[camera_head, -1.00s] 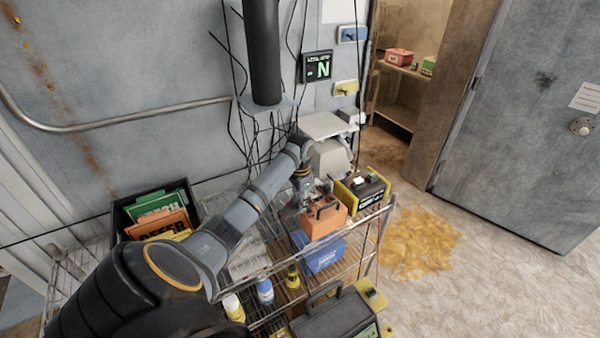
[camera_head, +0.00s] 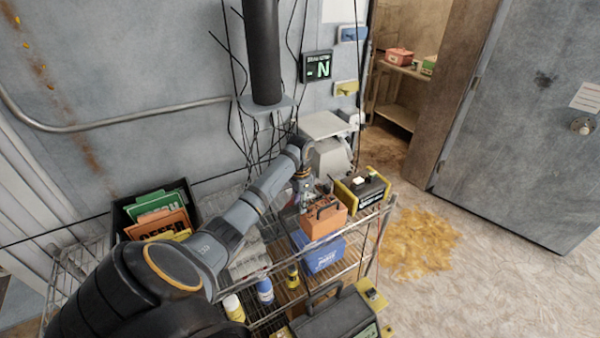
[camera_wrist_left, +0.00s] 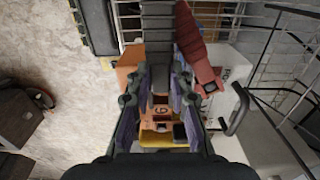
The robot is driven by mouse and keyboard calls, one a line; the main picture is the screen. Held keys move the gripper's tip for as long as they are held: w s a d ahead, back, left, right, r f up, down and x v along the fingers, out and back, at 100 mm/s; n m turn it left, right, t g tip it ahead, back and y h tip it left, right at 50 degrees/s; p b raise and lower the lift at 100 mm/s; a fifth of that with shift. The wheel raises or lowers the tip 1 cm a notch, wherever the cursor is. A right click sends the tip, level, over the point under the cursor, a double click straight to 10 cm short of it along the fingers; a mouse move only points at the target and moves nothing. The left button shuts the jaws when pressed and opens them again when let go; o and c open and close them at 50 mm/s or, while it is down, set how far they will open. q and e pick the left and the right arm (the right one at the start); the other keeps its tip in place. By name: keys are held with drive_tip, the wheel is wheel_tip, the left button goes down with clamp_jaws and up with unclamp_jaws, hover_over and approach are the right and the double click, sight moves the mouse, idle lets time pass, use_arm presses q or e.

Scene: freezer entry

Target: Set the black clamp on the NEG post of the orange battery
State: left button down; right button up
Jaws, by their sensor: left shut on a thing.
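The orange battery (camera_head: 325,223) sits on the blue battery (camera_head: 320,256) on the wire cart. In the wrist view its orange top (camera_wrist_left: 162,112) shows between my fingers, with part of a letter marking visible. My left gripper (camera_head: 304,194) points down at the battery's left side in the head view. In the wrist view the left gripper (camera_wrist_left: 160,100) is shut on the black clamp (camera_wrist_left: 159,78), which shows dark between the purple-padded fingers. A red clamp (camera_wrist_left: 203,72) lies just right of them. The NEG post is hidden, and I cannot tell whether the clamp touches it. My right gripper is not in view.
A black and yellow battery (camera_head: 364,190) stands right of the orange one. Bottles (camera_head: 264,290) and a dark case (camera_head: 335,320) are nearer. A bin of folders (camera_head: 155,215) stands at the left. Cables hang along the wall by a panel reading N (camera_head: 318,68).

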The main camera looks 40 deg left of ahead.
use_arm(q)
drive_tip(key=shift+f, duration=1.05)
drive_tip(key=c, duration=1.1)
unclamp_jaws()
drive_tip(key=shift+r, duration=0.4)
wheel_tip(320, 180, up, 7)
drive_tip(key=shift+f, duration=0.1)
